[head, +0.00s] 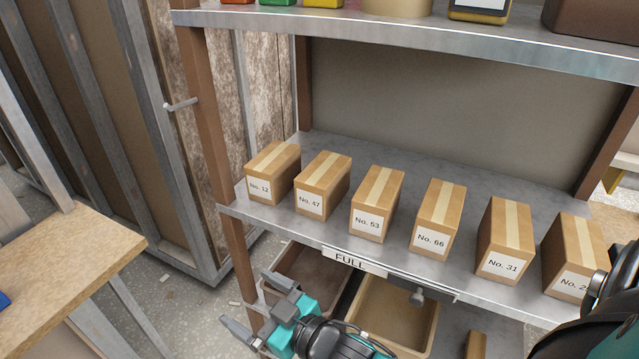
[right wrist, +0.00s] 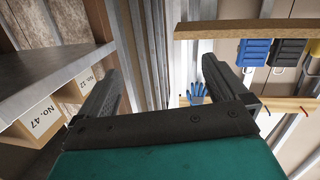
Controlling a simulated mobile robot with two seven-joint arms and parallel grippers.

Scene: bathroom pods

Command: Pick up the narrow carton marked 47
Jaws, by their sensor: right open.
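The narrow carton marked No. 47 (head: 322,186) stands upright on the middle metal shelf, second from the left, its label facing out. It also shows at the left edge of the right wrist view (right wrist: 38,122), partly cut off. My right gripper (head: 247,300) is open and empty. It is in front of and below the shelf edge, apart from the carton. In the right wrist view its two fingers (right wrist: 166,70) are spread, with the cartons outside them to the left. My left gripper is not in view.
Carton No. 12 (head: 272,172) stands just left of it and carton No. 53 (head: 377,203) to the right, with more cartons beyond. An upper shelf (head: 420,42) overhangs them. A sign reading FULL (head: 354,262) is on the shelf edge. Bins (head: 395,312) sit below. A wooden table (head: 70,255) is at left.

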